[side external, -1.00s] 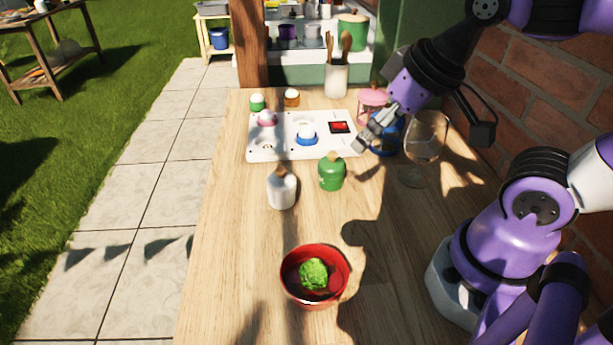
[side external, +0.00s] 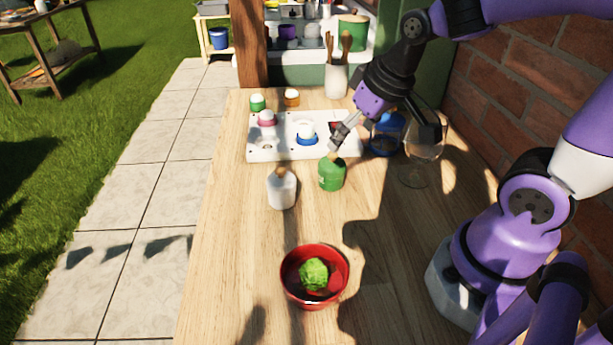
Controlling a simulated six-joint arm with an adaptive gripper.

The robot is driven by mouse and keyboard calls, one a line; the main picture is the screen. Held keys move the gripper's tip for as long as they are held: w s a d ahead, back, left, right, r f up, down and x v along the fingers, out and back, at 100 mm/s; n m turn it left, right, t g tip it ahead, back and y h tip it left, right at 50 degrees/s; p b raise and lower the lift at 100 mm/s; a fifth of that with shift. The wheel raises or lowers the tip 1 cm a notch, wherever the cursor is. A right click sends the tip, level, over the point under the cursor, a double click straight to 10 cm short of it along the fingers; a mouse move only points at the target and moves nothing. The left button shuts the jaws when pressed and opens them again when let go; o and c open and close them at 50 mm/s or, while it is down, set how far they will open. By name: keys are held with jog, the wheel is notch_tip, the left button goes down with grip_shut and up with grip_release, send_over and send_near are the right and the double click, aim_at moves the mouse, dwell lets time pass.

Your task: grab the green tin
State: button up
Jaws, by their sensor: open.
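The green tin (side external: 331,176) stands upright on the wooden table, just in front of the white board. It has a small light brown knob on top. My gripper (side external: 335,146) is open and points down from the upper right, its fingertips close to the knob. I cannot tell whether the fingertips touch the knob or stand around it. The tin's body is in plain view.
A white jar (side external: 282,190) stands just left of the tin. Behind is the white board (side external: 265,152) with small jars. A clear glass (side external: 420,160) and a blue jar (side external: 384,138) are to the right. A red bowl (side external: 316,295) holding something green is in front.

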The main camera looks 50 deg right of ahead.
aim_at(336, 162)
jog(key=shift+m, duration=0.3)
jog(key=x, duration=0.3)
jog(key=d+x, duration=0.1)
jog(key=x, duration=0.3)
jog(key=shift+w+d+f, duration=0.15)
jog(key=shift+w+d, duration=0.05)
jog(key=shift+w, duration=0.1)
jog(key=shift+d+x, duration=0.2)
jog(key=shift+x, duration=2.7)
jog(key=shift+s, duration=0.15)
jog(key=c, duration=1.2)
